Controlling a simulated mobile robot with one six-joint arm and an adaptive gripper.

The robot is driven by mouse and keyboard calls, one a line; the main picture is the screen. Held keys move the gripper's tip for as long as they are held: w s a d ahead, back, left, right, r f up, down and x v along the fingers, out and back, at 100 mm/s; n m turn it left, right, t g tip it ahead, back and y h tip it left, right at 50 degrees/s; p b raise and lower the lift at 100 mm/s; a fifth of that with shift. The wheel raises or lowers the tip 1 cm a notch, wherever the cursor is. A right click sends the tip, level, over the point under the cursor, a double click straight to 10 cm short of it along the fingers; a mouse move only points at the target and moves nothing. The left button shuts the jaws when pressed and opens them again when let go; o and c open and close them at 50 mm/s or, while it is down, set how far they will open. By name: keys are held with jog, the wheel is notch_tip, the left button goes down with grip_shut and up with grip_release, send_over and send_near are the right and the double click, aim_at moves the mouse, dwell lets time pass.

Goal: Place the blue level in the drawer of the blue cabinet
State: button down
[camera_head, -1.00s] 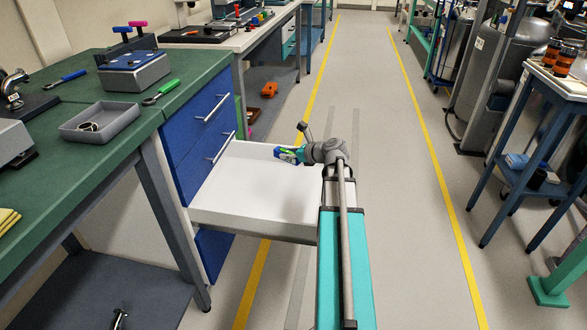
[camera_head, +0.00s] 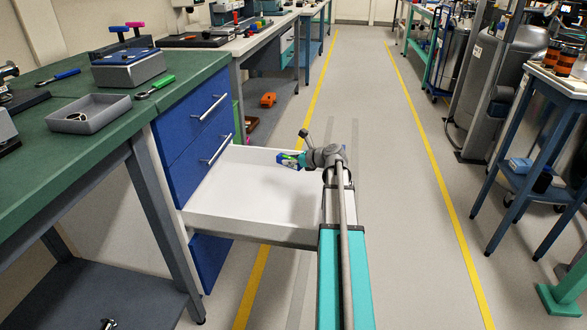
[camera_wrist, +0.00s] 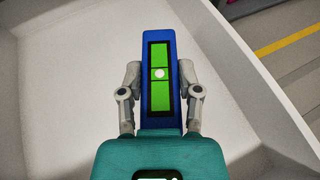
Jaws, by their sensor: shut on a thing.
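The blue level (camera_wrist: 158,50), with green panels and a white round spot, is held between the two fingers of my gripper (camera_wrist: 160,95) in the wrist view. In the head view the level (camera_head: 289,160) shows small at the end of my arm, over the right part of the open drawer, and my gripper (camera_head: 302,161) partly hides it. The open white drawer (camera_head: 245,200) sticks out from the blue cabinet (camera_head: 190,135); its floor also fills much of the wrist view (camera_wrist: 75,80). I cannot tell how far the level is above the drawer floor.
Two closed blue drawer fronts are above the open drawer. The green bench top (camera_head: 60,135) holds a grey tray (camera_head: 90,113), a green-handled tool (camera_head: 155,87) and a grey box (camera_head: 128,70). A blue side table (camera_head: 560,85) stands at right. The aisle floor is clear.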

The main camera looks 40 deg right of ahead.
jog(key=shift+w+d+f+b, duration=0.2)
jog(key=shift+f+b, duration=0.2)
jog(key=shift+w+d+f+b, duration=0.15)
jog(key=shift+d+f+b, duration=0.05)
jog(key=shift+f+b, duration=0.15)
jog(key=shift+s+a+f+b, duration=0.1)
jog(key=shift+f+b, duration=1.2)
jog(key=shift+f+b, duration=0.5)
jog(key=shift+b, duration=0.1)
jog(key=shift+c, duration=1.5)
grip_release()
jog(key=shift+s+a, duration=0.1)
jog(key=shift+a, duration=0.05)
jog(key=shift+f, duration=0.1)
